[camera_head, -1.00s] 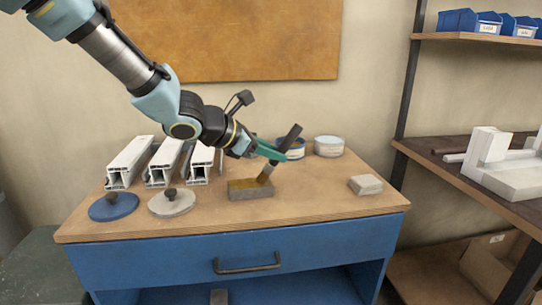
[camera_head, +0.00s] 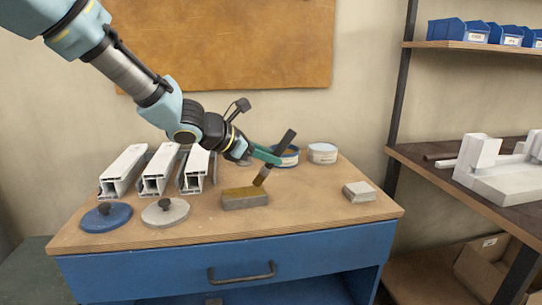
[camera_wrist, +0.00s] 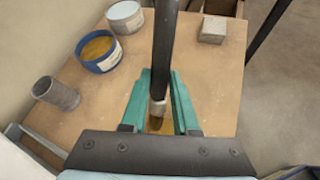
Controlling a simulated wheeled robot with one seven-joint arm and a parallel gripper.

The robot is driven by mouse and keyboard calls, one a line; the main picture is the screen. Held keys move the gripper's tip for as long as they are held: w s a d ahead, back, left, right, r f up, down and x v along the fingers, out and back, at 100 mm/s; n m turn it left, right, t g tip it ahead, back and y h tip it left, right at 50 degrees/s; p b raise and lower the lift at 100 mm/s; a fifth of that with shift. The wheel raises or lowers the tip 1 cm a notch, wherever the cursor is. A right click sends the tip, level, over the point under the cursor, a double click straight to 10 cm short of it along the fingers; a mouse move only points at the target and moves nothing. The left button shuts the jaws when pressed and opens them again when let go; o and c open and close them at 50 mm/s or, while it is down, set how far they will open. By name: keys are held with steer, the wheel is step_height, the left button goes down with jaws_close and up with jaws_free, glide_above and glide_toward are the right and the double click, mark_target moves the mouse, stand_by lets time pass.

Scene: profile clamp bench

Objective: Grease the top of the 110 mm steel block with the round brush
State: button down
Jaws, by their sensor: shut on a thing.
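My gripper (camera_head: 270,156) is shut on the round brush, with its green fingers around it. The brush (camera_head: 284,146) has a dark handle, tilted up to the right, and a pale ferrule. Its tip points down at the right part of a steel block (camera_head: 245,203) on the bench; I cannot tell if the bristles touch. The block's top shows an amber film, and its right end looks greyer. In the wrist view the brush (camera_wrist: 164,50) stands between the fingers (camera_wrist: 160,100) and mostly hides the block. A blue tin (camera_wrist: 98,52) of amber grease stands open behind.
A white tin (camera_head: 322,153) stands beside the blue one. A smaller pale block (camera_head: 359,191) lies at right. A blue lid (camera_head: 105,217), a grey lid (camera_head: 165,212) and white profiles (camera_head: 123,172) occupy the left. A grey cylinder (camera_wrist: 56,93) shows in the wrist view. The bench front is clear.

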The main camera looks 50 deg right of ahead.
steer(key=shift+w, duration=0.2)
step_height(320, 180, up, 6)
steer(key=p, duration=0.5)
steer(key=shift+d, duration=0.1)
stand_by(0.3)
steer(key=shift+r+p, duration=1.15)
steer(key=shift+r, duration=0.35)
